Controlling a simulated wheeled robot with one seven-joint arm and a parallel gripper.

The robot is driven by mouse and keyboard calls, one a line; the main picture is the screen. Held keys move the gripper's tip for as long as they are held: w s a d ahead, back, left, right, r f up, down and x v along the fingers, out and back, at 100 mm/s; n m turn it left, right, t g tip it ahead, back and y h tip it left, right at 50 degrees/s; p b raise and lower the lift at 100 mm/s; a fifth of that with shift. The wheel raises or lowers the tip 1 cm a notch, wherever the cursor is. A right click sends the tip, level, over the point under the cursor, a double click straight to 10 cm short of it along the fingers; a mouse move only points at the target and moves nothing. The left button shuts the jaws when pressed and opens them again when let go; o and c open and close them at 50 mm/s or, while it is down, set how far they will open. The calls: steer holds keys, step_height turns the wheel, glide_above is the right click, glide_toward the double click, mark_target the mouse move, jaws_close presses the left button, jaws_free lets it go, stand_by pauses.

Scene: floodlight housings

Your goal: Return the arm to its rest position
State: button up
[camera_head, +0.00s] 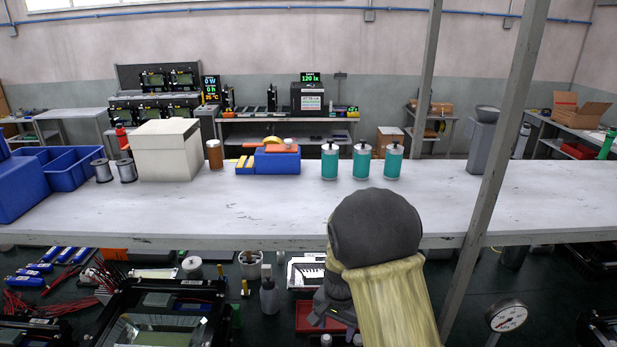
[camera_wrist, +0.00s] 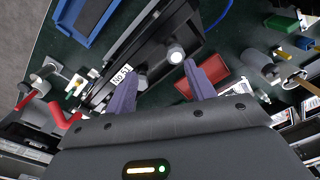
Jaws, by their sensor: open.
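My arm (camera_head: 385,285) rises at the lower middle of the head view, in front of the shelf edge, with a dark rounded joint and a yellowish link. My gripper (camera_wrist: 164,70) is open in the wrist view, its two purplish fingers apart. Nothing is held between them. Beyond the fingers is a black housing (camera_wrist: 128,60) with a white label that seems to read "No 51". In the head view my gripper is mostly hidden behind my arm. A black floodlight housing (camera_head: 165,312) with a reflective inside lies on the lower bench at left.
A white shelf (camera_head: 250,215) spans the view above the dark bench. It carries blue bins (camera_head: 72,168), a white box (camera_head: 166,150) and teal jars (camera_head: 362,162). A grey post (camera_head: 490,170) stands right of my arm. A red tray (camera_head: 308,315) and a gauge (camera_head: 507,317) are low down.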

steer(key=s+d+n+t+b, duration=0.1)
steer(key=s+d+n+b, duration=0.2)
steer(key=s, duration=0.5)
steer(key=s+d+r+n+t+b, duration=0.1)
steer(key=s+d+n+b, duration=0.2)
steer(key=s, duration=0.5)
steer(key=shift+s+d+b, duration=0.15)
steer(key=shift+d+b, duration=0.7)
steer(key=shift+d, duration=0.35)
steer(key=shift+r, duration=0.1)
